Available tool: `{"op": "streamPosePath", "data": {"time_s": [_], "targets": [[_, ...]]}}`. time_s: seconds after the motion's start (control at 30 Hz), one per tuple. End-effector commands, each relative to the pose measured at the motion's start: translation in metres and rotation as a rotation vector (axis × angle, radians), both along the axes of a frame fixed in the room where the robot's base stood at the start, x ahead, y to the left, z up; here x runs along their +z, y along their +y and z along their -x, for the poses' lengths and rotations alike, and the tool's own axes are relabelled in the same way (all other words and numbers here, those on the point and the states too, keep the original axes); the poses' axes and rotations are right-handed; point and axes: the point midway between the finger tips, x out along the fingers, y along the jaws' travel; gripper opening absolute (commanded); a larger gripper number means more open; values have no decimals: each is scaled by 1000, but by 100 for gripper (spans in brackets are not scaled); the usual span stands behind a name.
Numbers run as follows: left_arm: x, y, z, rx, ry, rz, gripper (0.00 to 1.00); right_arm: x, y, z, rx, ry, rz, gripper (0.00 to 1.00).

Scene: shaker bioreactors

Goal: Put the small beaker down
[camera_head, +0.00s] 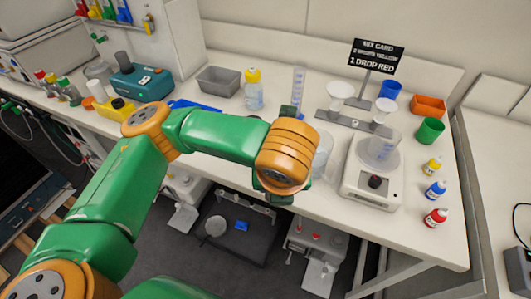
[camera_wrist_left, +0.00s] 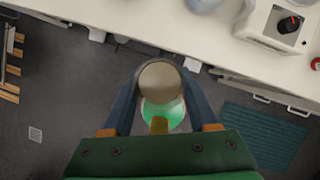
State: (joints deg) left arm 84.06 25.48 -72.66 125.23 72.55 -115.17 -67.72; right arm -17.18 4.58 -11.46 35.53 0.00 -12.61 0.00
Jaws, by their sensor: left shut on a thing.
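My left gripper (camera_wrist_left: 160,72) is shut on the small beaker (camera_wrist_left: 161,84), whose round end shows between the two dark fingers in the left wrist view, with a green-tinted round part below it. The floor lies behind it there, and the bench edge is just ahead. In the head view my left wrist hides most of the gripper and the held beaker, near the front edge of the bench (camera_head: 336,208). My right gripper is in neither view.
A larger clear glass vessel (camera_head: 322,158) stands just right of my wrist. Red (camera_head: 435,217), blue (camera_head: 436,188) and yellow (camera_head: 432,166) bottles line the right side.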

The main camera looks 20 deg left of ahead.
Motion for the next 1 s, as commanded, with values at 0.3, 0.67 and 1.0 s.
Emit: {"op": "streamPosePath", "data": {"time_s": [0.3, 0.67, 1.0], "targets": [[-37, 35, -80, 15, 6, -1, 0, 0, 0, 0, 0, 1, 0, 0], [-108, 53, -128, 3, 4, -3, 0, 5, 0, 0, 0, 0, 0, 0], [-131, 52, -127, 0, -1, -1, 0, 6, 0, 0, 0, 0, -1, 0]]}}
